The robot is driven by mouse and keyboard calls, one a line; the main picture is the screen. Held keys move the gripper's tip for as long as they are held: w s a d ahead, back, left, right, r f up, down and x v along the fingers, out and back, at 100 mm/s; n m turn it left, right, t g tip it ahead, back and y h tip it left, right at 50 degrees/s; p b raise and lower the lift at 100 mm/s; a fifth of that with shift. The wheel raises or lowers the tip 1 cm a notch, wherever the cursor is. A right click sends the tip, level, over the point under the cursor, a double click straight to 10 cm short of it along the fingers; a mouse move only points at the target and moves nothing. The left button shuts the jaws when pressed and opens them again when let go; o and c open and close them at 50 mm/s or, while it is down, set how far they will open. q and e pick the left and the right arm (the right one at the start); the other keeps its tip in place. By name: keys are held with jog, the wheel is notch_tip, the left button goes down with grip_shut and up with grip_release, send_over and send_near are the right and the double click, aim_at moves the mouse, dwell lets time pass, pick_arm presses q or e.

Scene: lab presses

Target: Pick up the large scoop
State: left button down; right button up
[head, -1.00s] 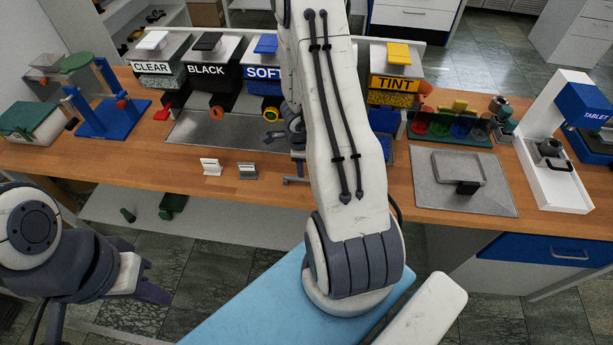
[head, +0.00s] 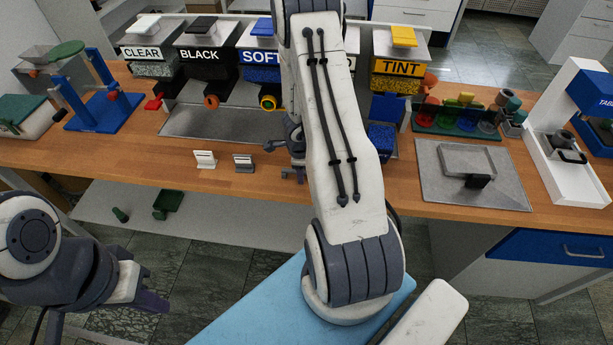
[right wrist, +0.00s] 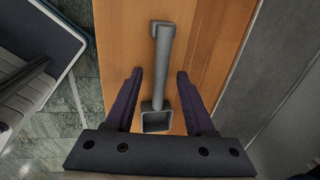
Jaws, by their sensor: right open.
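A grey scoop (right wrist: 157,119) with a square cup and a long straight handle lies on the wooden counter in the right wrist view. Its cup is nearest the wrist and its handle points away. My right gripper (right wrist: 160,73) is open, with one dark finger on each side of the scoop and gaps between. In the head view my right arm hides the scoop, and only a bit of my right gripper shows beside the arm. My left gripper (head: 148,300) is low at the left, away from the counter; its jaw opening is unclear.
Behind are dispensers labelled CLEAR (head: 142,52), BLACK (head: 199,55), SOFT (head: 259,57) and TINT (head: 402,68). Two small stands (head: 205,160) sit on the counter's front. A metal plate (head: 510,185) and a white tablet press (head: 572,180) are at right. Green items (head: 168,203) lie on the lower shelf.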

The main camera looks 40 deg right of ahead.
grip_shut()
